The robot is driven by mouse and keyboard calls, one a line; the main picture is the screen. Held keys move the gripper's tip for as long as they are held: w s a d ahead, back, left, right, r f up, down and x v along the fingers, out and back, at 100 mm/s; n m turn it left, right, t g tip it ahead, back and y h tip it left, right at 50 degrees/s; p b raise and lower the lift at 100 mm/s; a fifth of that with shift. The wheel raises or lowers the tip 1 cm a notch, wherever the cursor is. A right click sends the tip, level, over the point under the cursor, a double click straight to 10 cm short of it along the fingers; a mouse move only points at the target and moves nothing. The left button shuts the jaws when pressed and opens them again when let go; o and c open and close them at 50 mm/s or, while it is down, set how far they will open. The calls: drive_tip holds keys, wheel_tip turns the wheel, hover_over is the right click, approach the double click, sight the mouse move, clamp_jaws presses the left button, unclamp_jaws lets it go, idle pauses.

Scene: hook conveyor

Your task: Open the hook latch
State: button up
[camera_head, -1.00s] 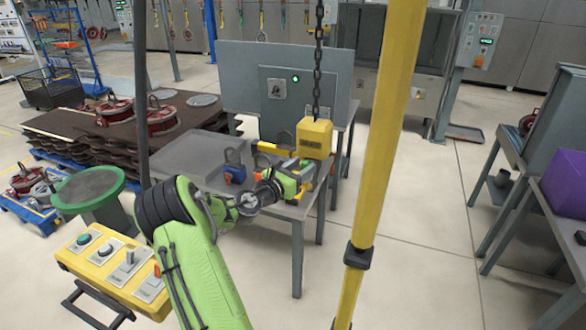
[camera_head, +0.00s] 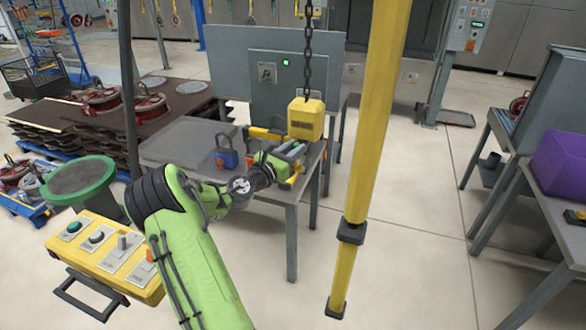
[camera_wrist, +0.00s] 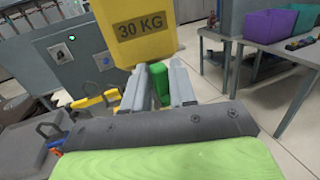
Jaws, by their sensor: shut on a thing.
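A yellow block marked "30 KG" (camera_wrist: 135,27) hangs on a chain; it also shows in the head view (camera_head: 306,119). My gripper (camera_wrist: 158,75) is just below the block, with its two grey fingers shut on a small green piece (camera_wrist: 160,86), which appears to be the hook latch. The fingers hide part of this piece. In the head view my gripper (camera_head: 284,156) is over the right end of the grey table. The hook below the block is mostly hidden behind my gripper and the block.
A grey table (camera_head: 180,144) stands under the block, with a blue shackle-like weight (camera_head: 227,159) and a yellow bar (camera_head: 264,134) on or above it. A yellow post (camera_head: 375,130) stands close on the right. A yellow control box (camera_head: 105,255) is at lower left.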

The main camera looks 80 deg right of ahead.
drive_tip(key=shift+f+m+g+h+b, duration=0.45)
drive_tip(key=shift+f+h+b, duration=0.5)
drive_tip(key=shift+b, duration=2.3)
drive_tip(key=shift+f+m+g+h+b, duration=0.45)
drive_tip(key=shift+f+h+b, duration=0.5)
drive_tip(key=shift+b, duration=2.3)
drive_tip(key=shift+d+f+m+g+h+b, duration=0.15)
drive_tip(key=shift+f+m+g+h+b, duration=0.6)
drive_tip(key=shift+b, duration=1.85)
drive_tip(key=shift+f+g+b, duration=0.45)
drive_tip(key=shift+f+b, duration=0.15)
drive_tip(key=shift+b, duration=0.1)
drive_tip(key=shift+o, duration=0.2)
drive_tip(key=shift+f, duration=0.1)
drive_tip(key=shift+d+f+m+g+h+b, duration=0.15)
drive_tip(key=shift+m+g+b, duration=0.15)
drive_tip(key=shift+b, duration=0.45)
drive_tip(key=shift+f+m+g+h+b, duration=0.15)
drive_tip(key=shift+g+b, duration=0.25)
drive_tip(key=shift+b, duration=0.3)
drive_tip(key=shift+r, duration=0.3)
